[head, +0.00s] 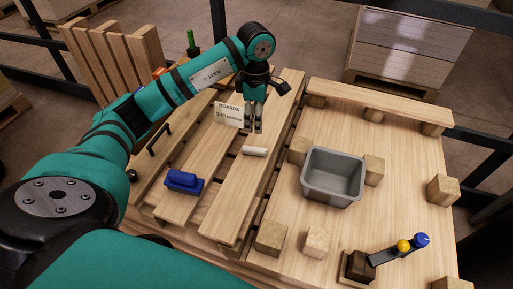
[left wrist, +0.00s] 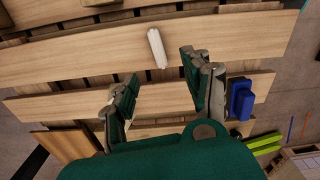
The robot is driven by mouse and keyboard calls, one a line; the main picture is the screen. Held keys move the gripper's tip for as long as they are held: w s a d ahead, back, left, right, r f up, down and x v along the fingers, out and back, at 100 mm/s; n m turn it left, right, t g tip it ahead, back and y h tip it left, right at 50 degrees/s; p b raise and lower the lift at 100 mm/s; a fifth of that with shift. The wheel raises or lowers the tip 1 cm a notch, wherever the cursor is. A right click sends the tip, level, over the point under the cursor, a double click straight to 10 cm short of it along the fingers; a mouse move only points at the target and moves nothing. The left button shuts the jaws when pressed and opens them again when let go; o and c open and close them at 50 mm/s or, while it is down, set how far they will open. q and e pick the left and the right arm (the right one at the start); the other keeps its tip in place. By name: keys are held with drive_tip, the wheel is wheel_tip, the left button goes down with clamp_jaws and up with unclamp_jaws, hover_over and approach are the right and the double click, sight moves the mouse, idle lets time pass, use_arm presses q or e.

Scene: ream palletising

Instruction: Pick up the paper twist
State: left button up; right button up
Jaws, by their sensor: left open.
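The paper twist (head: 254,151) is a small white roll lying on a slat of the wooden pallet (head: 262,110). It also shows in the left wrist view (left wrist: 157,48), just beyond my fingertips and roughly between their lines. My left gripper (head: 255,128) points down above the boards, a little behind the twist in the head view. In the left wrist view my left gripper (left wrist: 160,74) has its two fingers wide apart with nothing between them. It is apart from the twist. My right gripper is not in view.
A blue brush-like block (head: 183,182) lies on a left slat. A paper sign reading "BOARDS" (head: 229,114) stands beside my gripper. A grey bin (head: 333,178) and several wooden blocks (head: 271,238) stand to the right. A lever with a yellow ball (head: 403,246) is at lower right.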

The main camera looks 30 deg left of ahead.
use_arm(q)
approach(257, 148)
drive_tip(key=shift+s+d+f, duration=0.1)
drive_tip(key=shift+s+f, duration=0.1)
drive_tip(key=shift+s, duration=0.25)
wheel_tip(257, 148, down, 3)
drive_tip(key=shift+w+r, duration=0.1)
drive_tip(key=shift+w, duration=0.05)
drive_tip(key=shift+f, duration=0.8)
drive_tip(key=f, duration=0.4)
drive_tip(key=shift+w+f+p, duration=0.15)
drive_tip(key=shift+w+p, duration=0.1)
drive_tip(key=shift+p, duration=0.15)
drive_tip(key=shift+f, duration=0.1)
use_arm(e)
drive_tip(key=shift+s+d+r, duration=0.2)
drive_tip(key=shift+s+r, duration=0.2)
use_arm(q)
drive_tip(key=c, duration=0.8)
